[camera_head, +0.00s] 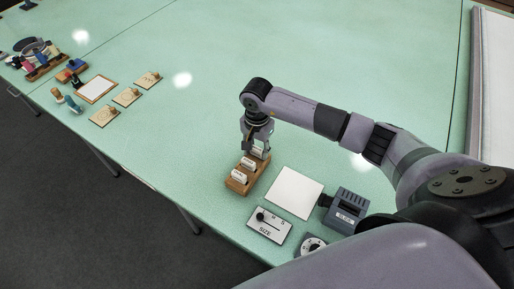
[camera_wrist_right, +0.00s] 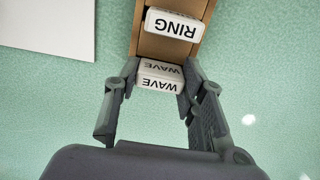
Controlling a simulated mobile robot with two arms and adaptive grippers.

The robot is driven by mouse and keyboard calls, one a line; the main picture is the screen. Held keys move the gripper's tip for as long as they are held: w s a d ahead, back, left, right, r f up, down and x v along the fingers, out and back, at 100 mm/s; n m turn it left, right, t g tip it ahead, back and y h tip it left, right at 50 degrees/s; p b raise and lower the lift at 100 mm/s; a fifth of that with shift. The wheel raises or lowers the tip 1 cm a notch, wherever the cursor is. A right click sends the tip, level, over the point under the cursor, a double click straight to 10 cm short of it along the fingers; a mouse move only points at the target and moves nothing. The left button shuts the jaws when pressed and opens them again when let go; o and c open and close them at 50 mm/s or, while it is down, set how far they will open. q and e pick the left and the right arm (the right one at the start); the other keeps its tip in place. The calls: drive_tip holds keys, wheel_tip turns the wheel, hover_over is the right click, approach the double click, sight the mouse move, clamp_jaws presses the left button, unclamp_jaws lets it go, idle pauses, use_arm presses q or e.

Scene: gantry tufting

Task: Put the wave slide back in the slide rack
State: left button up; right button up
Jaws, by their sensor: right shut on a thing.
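My right gripper (camera_head: 257,148) points down over the far end of the wooden slide rack (camera_head: 234,187). In the right wrist view its fingers (camera_wrist_right: 157,84) are shut on the white wave slide (camera_wrist_right: 158,83), labelled WAVE on two faces. The wave slide is at the end of the rack (camera_wrist_right: 169,47), in line with it; I cannot tell whether it is seated or just above. The ring slide (camera_wrist_right: 172,24) stands in the rack beside it. In the head view, two white slides (camera_head: 240,176) show in the nearer part of the rack. My left gripper is not in view.
A white square sheet (camera_head: 295,192) lies right of the rack. Beyond it is a grey device (camera_head: 346,209) labelled SLIDE; a SIZE panel (camera_head: 269,225) and a dial (camera_head: 312,246) are in front. Wooden plates (camera_head: 127,96) lie far left. The green table behind is clear.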

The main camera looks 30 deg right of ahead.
drive_tip(key=o, duration=1.4)
drive_tip(key=shift+c, duration=0.2)
wheel_tip(320, 180, up, 12)
